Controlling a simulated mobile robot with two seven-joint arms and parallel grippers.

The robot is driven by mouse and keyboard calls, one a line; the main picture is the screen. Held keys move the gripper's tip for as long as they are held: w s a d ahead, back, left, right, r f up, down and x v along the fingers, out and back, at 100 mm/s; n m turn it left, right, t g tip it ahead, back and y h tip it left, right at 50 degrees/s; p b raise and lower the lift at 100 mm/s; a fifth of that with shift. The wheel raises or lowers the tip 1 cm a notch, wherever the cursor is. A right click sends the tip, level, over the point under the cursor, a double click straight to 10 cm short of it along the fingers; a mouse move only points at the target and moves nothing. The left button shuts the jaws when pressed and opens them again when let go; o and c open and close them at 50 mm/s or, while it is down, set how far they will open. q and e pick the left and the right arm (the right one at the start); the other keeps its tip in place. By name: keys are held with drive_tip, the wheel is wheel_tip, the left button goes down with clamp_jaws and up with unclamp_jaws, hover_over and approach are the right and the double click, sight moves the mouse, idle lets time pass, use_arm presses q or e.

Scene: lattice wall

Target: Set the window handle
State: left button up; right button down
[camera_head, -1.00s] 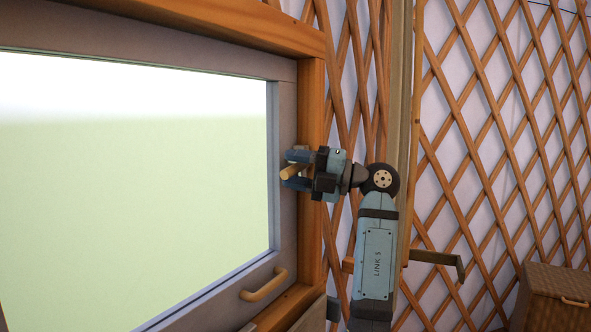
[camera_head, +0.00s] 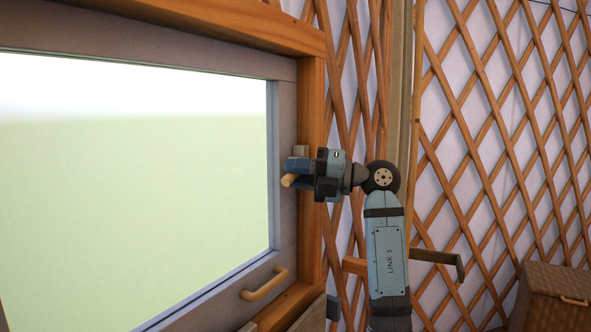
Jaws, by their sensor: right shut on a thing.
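The window (camera_head: 130,190) fills the left of the head view, in a grey sash (camera_head: 288,120) inside an orange wooden frame (camera_head: 312,110). The window handle (camera_head: 288,181) is a pale wooden lever on the right side of the sash. My right gripper (camera_head: 297,173) comes in from the right and is shut on the handle. Its fingers hide part of the handle, and the handle's tip sticks out toward the lower left. A second pale bar-shaped pull (camera_head: 264,284) is on the sash's lower rail. My left gripper is not in view.
A wooden lattice wall (camera_head: 500,130) stands to the right, with an upright post (camera_head: 401,80) beside the window. A dark bracket (camera_head: 437,257) sticks out at lower right. A woven box (camera_head: 552,295) with a handle is in the bottom right corner.

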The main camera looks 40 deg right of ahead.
drive_tip(key=n, duration=0.1)
drive_tip(key=f+n+g+h, duration=0.1)
drive_tip(key=n, duration=0.1)
drive_tip(key=shift+w+d+f, duration=0.15)
drive_tip(key=shift+d+f, duration=0.1)
drive_tip(key=shift+d, duration=0.1)
drive_tip(key=n, duration=0.1)
drive_tip(key=d+f+n+h, duration=0.1)
drive_tip(key=n, duration=0.1)
drive_tip(key=shift+w+h, duration=0.15)
drive_tip(key=shift+h, duration=0.15)
drive_tip(key=n, duration=0.1)
drive_tip(key=n+h, duration=0.1)
drive_tip(key=d, duration=0.1)
drive_tip(key=shift+w+d+f+n+g+h+b, duration=0.1)
drive_tip(key=shift+w+f+n+g+h+b, duration=0.1)
drive_tip(key=shift+w+n+g+h+b, duration=0.15)
drive_tip(key=shift+w+d+f+n+h, duration=0.1)
drive_tip(key=shift+d+n+h, duration=0.25)
drive_tip(key=shift+n, duration=0.3)
drive_tip(key=shift+w+d+n+h, duration=0.1)
drive_tip(key=shift+d+n+h, duration=0.2)
drive_tip(key=shift+n, duration=0.3)
drive_tip(key=c, duration=1)
unclamp_jaws()
